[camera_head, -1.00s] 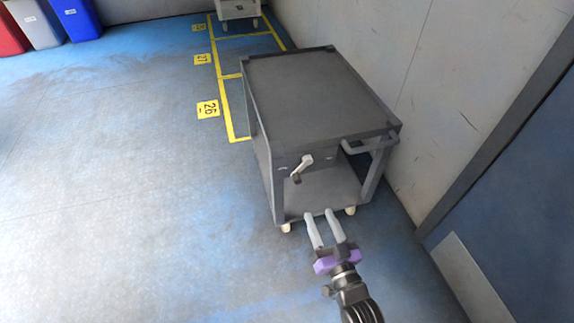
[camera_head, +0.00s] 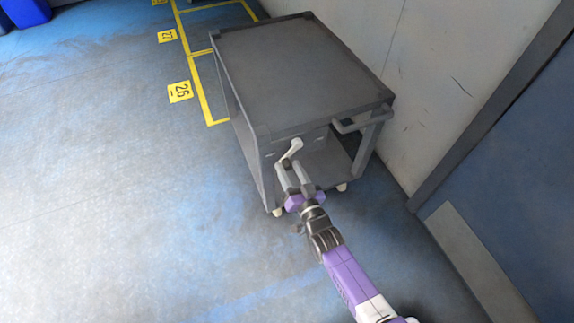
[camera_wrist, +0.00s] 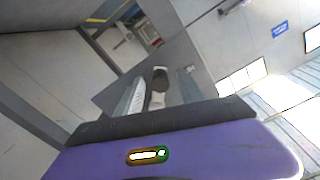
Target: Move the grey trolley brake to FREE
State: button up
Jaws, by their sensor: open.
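The grey trolley (camera_head: 300,70) stands on the blue floor against the wall. Its pale brake lever (camera_head: 293,148) is on the near end panel, slanting down to the left. My gripper (camera_head: 288,164) is open at the lower end of the lever, its two fingers pointing at the panel. In the wrist view, the lever's dark knob (camera_wrist: 160,77) shows between the fingertips, with a small label (camera_wrist: 190,69) to its right that is too small to read. I cannot tell whether the fingers touch the knob.
A grey push handle (camera_head: 362,122) sticks out at the trolley's right corner. A blue door (camera_head: 510,180) is at the right. Yellow floor lines and a number 26 marker (camera_head: 180,92) lie to the left. The floor at the left is clear.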

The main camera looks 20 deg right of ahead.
jog(key=shift+w, duration=0.95)
jog(key=shift+c, duration=0.3)
grip_shut()
jog(key=shift+a+r, duration=0.15)
dwell(0.4)
